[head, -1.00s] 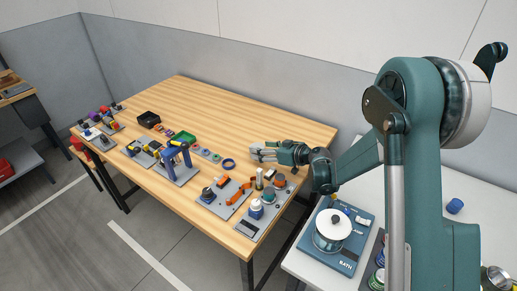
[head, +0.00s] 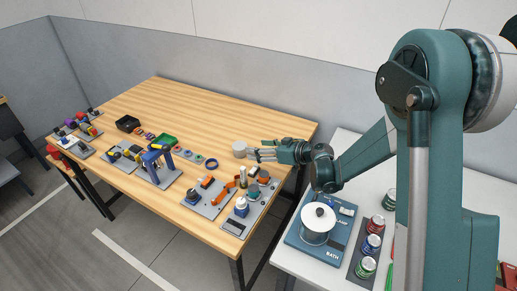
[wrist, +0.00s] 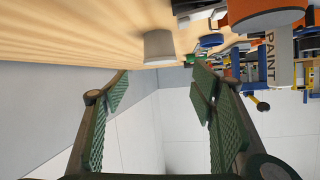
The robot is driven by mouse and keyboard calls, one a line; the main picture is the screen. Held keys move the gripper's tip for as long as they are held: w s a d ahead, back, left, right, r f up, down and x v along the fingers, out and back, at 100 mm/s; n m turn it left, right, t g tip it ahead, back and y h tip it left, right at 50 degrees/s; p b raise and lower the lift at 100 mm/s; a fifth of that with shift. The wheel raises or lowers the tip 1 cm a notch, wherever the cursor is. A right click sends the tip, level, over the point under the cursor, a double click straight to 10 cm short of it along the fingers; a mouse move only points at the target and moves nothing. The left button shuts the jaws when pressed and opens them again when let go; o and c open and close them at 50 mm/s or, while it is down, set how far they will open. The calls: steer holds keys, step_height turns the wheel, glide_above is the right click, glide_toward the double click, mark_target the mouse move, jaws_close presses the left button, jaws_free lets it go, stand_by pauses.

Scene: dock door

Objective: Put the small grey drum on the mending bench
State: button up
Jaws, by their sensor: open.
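The small grey drum (head: 240,149) stands on the wooden-topped bench (head: 190,112), right of its middle. In the wrist view the drum (wrist: 158,47) shows ahead of the fingers, its base on the wood, with the picture turned over. My gripper (head: 258,154) is low over the bench top, just right of the drum and apart from it. In the wrist view its green padded fingers (wrist: 160,93) are spread wide with nothing between them.
A blue ring (head: 211,164) lies left of the drum. Grey boards with paint and tools (head: 248,208) fill the bench's front edge. A white table (head: 345,190) at the right holds a pot (head: 318,226) and several cans. The bench's back is clear.

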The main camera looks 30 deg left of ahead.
stand_by(0.7)
steer(key=s+d+r+m+t+h, duration=0.1)
steer(key=s+d+r+m+h, duration=0.1)
steer(key=d+r, duration=0.65)
steer(key=s+d+r+m+t+h, duration=0.1)
steer(key=d+r+m+t+h, duration=0.2)
steer(key=d, duration=1)
steer(key=s+d+r+m+h, duration=0.1)
steer(key=s+d+r+m, duration=0.1)
steer(key=d+r, duration=0.65)
steer(key=s+d+m+h, duration=0.2)
steer(key=s+d, duration=0.6)
steer(key=d, duration=0.3)
steer(key=s+d+m+t+h, duration=0.1)
steer(key=s+d+m+h, duration=0.2)
steer(key=s+d, duration=0.5)
steer(key=s+d+m+h, duration=0.2)
steer(key=s+d, duration=0.7)
steer(key=d, duration=0.6)
steer(key=shift+f+m+t+h, duration=0.15)
steer(key=shift+m+t+h, duration=0.2)
steer(key=shift+m, duration=0.35)
